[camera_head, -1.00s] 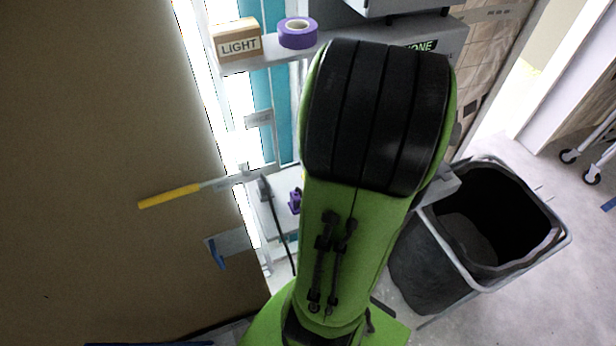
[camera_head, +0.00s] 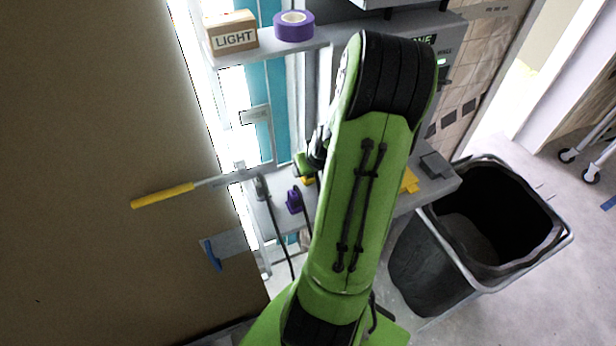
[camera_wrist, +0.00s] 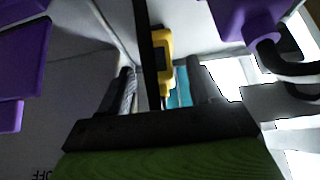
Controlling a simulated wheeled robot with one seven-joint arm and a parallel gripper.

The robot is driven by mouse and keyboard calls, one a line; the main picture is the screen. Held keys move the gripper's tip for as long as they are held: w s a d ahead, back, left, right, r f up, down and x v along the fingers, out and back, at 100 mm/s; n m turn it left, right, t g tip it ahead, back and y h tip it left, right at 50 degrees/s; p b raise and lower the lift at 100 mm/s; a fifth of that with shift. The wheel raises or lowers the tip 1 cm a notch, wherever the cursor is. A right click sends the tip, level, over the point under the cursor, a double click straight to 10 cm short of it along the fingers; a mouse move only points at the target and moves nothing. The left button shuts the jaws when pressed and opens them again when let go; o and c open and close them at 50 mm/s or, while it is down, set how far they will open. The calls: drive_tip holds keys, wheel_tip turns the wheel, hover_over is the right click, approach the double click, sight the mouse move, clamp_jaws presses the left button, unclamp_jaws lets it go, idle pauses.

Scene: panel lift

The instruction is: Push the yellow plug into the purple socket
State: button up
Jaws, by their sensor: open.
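My gripper (camera_wrist: 163,78) is open in the wrist view, with its two dark fingers apart. A yellow piece with a dark opening (camera_wrist: 163,47), likely the plug, shows beyond and between the fingertips, apart from them as far as I can tell. A dark strip runs beside it. A purple piece with a black cable (camera_wrist: 248,18) is at upper right, and another purple piece (camera_wrist: 18,65) is at the left edge; which is the socket I cannot tell. In the head view a purple piece (camera_head: 294,201) sits on the lower shelf, near a small yellow piece (camera_head: 309,181). My arm hides much there.
Another yellow piece (camera_head: 410,182) shows right of my arm. The upper shelf (camera_head: 262,53) holds a LIGHT box (camera_head: 232,34) and purple tape (camera_head: 294,26). A yellow-handled tool (camera_head: 165,194) projects left. A large brown panel (camera_head: 90,110) stands left, and a bin (camera_head: 430,262) right.

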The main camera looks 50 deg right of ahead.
drive_tip(key=x, duration=0.2)
drive_tip(key=shift+w+d+f, duration=0.1)
drive_tip(key=shift+d+f, duration=0.1)
drive_tip(key=shift+f, duration=0.05)
drive_tip(key=shift+a, duration=0.1)
drive_tip(key=c, duration=0.9)
drive_tip(key=shift+r, duration=0.15)
